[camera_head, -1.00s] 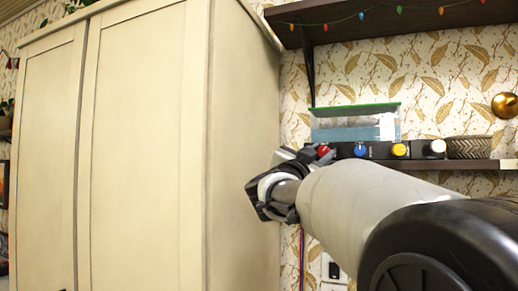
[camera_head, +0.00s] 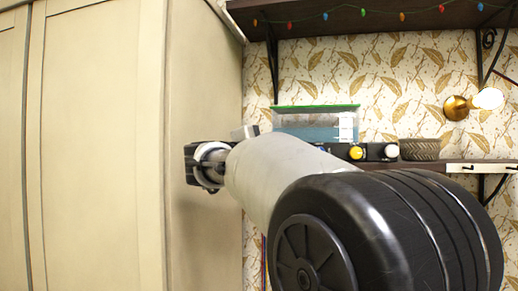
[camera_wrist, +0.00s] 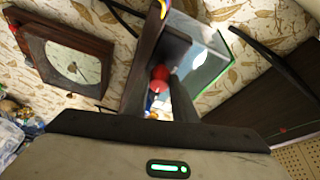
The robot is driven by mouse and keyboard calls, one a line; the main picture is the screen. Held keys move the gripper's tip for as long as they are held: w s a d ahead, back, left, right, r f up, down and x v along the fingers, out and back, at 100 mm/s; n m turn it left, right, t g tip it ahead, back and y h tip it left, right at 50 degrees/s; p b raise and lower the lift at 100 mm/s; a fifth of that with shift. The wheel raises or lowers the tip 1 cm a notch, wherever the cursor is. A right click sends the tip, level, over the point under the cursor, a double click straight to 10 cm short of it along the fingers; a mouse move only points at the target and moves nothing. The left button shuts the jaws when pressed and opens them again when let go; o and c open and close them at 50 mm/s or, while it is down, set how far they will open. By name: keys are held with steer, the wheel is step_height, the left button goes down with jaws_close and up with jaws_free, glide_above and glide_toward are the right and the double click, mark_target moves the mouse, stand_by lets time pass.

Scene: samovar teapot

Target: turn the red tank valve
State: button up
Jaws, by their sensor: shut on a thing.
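The red tank valve (camera_wrist: 160,77) shows in the wrist view as a small round red knob between the dark fingers of my gripper (camera_wrist: 161,84). The fingers are shut on it, and they hide part of it. In the head view my arm covers the red valve, and the fingertips cannot be made out there. The clear tank (camera_head: 315,122) with a green top edge and bluish contents sits on the shelf behind my arm. It also shows tilted in the wrist view (camera_wrist: 205,62).
A yellow knob (camera_head: 356,152) and a white knob (camera_head: 391,151) sit along the shelf front, beside a patterned bowl (camera_head: 419,149). A tall cream cabinet (camera_head: 100,150) stands close left of my arm. An upper shelf (camera_head: 380,18) hangs above. A framed clock (camera_wrist: 72,61) shows in the wrist view.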

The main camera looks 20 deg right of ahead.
steer(key=shift+m, duration=0.6)
steer(key=o, duration=1)
steer(key=shift+d, duration=0.1)
steer(key=v, duration=0.5)
steer(key=b+v, duration=0.1)
steer(key=v, duration=0.5)
steer(key=r+b+v, duration=0.1)
steer(key=v, duration=0.5)
steer(key=shift+s+a+f, duration=0.1)
steer(key=shift+a, duration=0.15)
